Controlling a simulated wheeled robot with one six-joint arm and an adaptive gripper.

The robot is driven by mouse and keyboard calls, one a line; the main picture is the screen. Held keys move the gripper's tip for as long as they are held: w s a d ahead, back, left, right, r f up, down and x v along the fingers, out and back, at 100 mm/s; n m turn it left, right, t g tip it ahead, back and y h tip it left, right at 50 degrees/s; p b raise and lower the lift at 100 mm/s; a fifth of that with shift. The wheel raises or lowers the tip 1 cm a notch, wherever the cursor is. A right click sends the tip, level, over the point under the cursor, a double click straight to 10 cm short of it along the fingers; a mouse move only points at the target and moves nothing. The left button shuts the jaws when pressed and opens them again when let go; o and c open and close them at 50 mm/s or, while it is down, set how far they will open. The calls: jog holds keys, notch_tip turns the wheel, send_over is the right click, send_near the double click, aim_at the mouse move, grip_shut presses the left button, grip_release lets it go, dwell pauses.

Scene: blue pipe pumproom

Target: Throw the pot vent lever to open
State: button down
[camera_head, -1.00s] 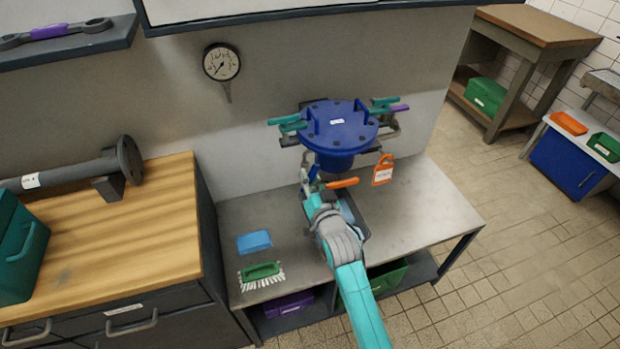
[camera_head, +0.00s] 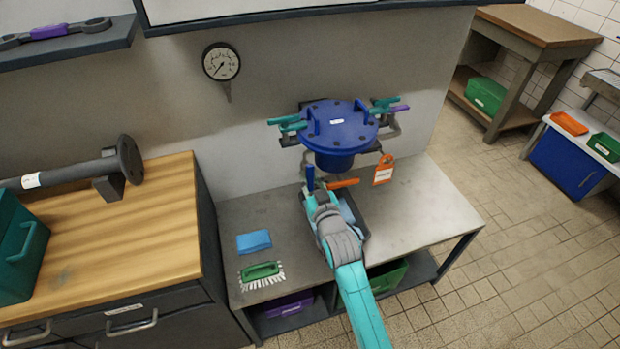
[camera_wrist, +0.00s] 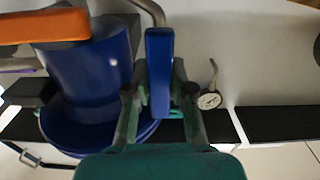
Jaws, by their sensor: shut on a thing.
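The blue pot (camera_head: 338,128) with a bolted lid stands at the back of the grey bench. A blue lever (camera_head: 310,178) stands nearly upright in front of it. An orange lever (camera_head: 343,183) points right beside it. My gripper (camera_wrist: 160,95) is shut on the blue lever, which shows between its two fingers in the wrist view (camera_wrist: 159,60). The orange lever also fills the upper left of the wrist view (camera_wrist: 42,26), apart from the fingers. I cannot read which lever is the vent. My wrist hides the lever's lower part in the head view.
An orange tag (camera_head: 383,170) hangs at the pot's right. A blue sponge (camera_head: 254,241) and a green brush (camera_head: 261,272) lie at the bench's left. A gauge (camera_head: 221,62) is on the wall. The bench's right side is clear.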

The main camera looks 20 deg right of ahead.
jog(key=c, duration=1)
grip_release()
jog(key=s, duration=1.2)
jog(key=s+f+g, duration=0.1)
jog(key=s+f, duration=0.2)
jog(key=s, duration=1.2)
jog(key=s+f+g, duration=0.1)
jog(key=s+f, duration=0.2)
jog(key=s, duration=1.3)
jog(key=s+r+g, duration=0.1)
jog(key=s+r, duration=0.3)
jog(key=s, duration=0.6)
jog(key=shift+r, duration=0.25)
